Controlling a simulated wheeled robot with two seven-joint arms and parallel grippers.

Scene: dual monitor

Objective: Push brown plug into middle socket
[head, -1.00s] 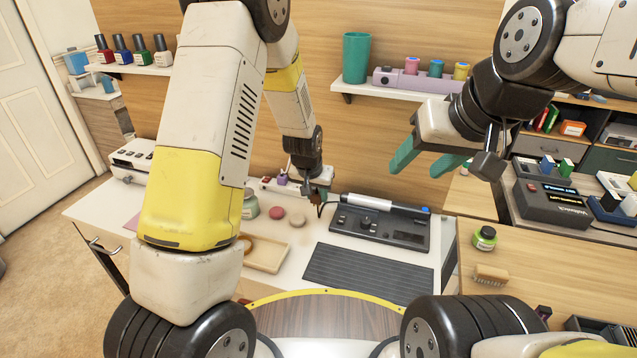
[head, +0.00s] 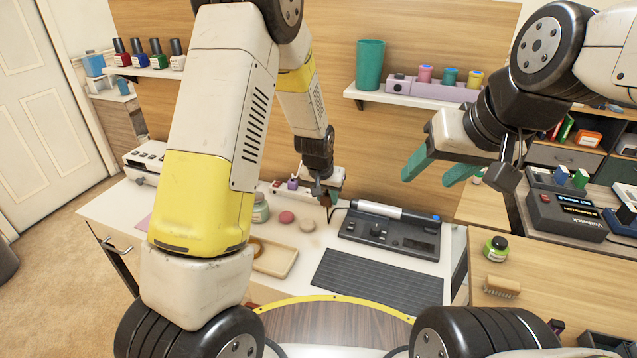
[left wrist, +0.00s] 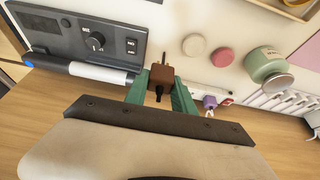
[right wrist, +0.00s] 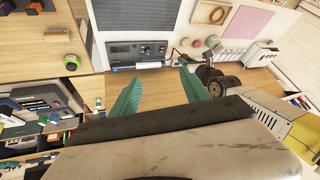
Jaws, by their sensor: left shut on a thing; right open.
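My left gripper (head: 326,190) is shut on the brown plug (left wrist: 161,74), which sits between its green fingertips in the left wrist view. The plug's dark prongs or cord stubs show above and below its body. In the head view the plug (head: 325,201) is small and partly covered by the gripper. The white socket strip (head: 276,187) lies against the back wall, left of the gripper. A purple plug (head: 293,183) stands on it, and it also shows in the left wrist view (left wrist: 209,101). The middle socket is not clearly visible. My right gripper (head: 440,165) is open, empty, in the air.
A dark device (head: 388,234) with a silver bar stands right of the gripper. A striped dark mat (head: 375,280), tray (head: 278,262), green jar (head: 260,208) and pink disc (head: 287,217) lie in front. A shelf (head: 357,95) hangs above.

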